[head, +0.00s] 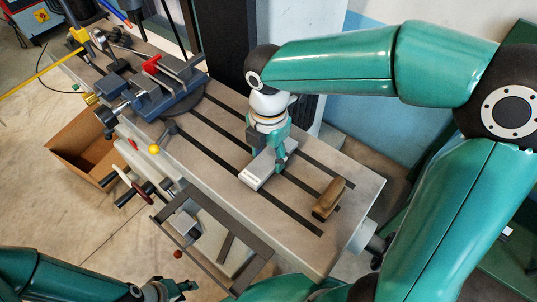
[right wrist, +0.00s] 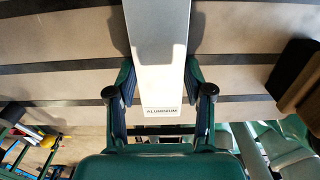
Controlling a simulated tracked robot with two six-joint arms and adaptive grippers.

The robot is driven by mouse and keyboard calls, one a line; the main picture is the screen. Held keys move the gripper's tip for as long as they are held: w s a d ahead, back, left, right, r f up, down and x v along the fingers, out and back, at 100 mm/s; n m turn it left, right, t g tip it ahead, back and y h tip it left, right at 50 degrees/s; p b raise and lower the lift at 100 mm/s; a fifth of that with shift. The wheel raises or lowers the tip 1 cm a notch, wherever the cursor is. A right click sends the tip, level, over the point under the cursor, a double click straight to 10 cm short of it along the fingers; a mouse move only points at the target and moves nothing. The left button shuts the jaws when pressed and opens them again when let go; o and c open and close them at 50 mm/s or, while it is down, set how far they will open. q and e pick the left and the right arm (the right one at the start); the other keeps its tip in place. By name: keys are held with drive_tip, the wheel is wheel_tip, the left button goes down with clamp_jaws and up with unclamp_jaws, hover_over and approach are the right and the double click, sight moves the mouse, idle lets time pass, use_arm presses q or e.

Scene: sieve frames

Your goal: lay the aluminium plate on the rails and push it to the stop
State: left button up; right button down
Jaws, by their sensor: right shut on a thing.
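The aluminium plate (head: 255,176) is a pale, flat, narrow piece over the slotted machine table. In the right wrist view it (right wrist: 158,60) runs up between the fingers, with the label "ALUMINIUM" at its near end. My right gripper (head: 270,152) is shut on its long sides, which also shows in the right wrist view (right wrist: 160,88). I cannot tell whether the plate touches the table. My left gripper (head: 165,291) is low at the left, away from the plate; its jaw state is unclear. A dark frame with rail-like bars (head: 169,227) is at the table's front; no stop is clearly identifiable.
The grey table (head: 222,152) has dark slots and free room around the plate. A brown wooden block (head: 328,198) lies at its right end. A blue vise (head: 168,92) stands at the left. A cardboard box (head: 82,146) and handwheel (head: 128,183) are in front.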

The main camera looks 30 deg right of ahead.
sight(269, 159)
drive_tip(key=shift+f, duration=0.2)
drive_tip(key=shift+f, duration=0.2)
drive_tip(key=shift+c, duration=2.2)
unclamp_jaws()
drive_tip(key=shift+r, duration=0.15)
wheel_tip(269, 159, up, 12)
drive_tip(key=p, duration=0.1)
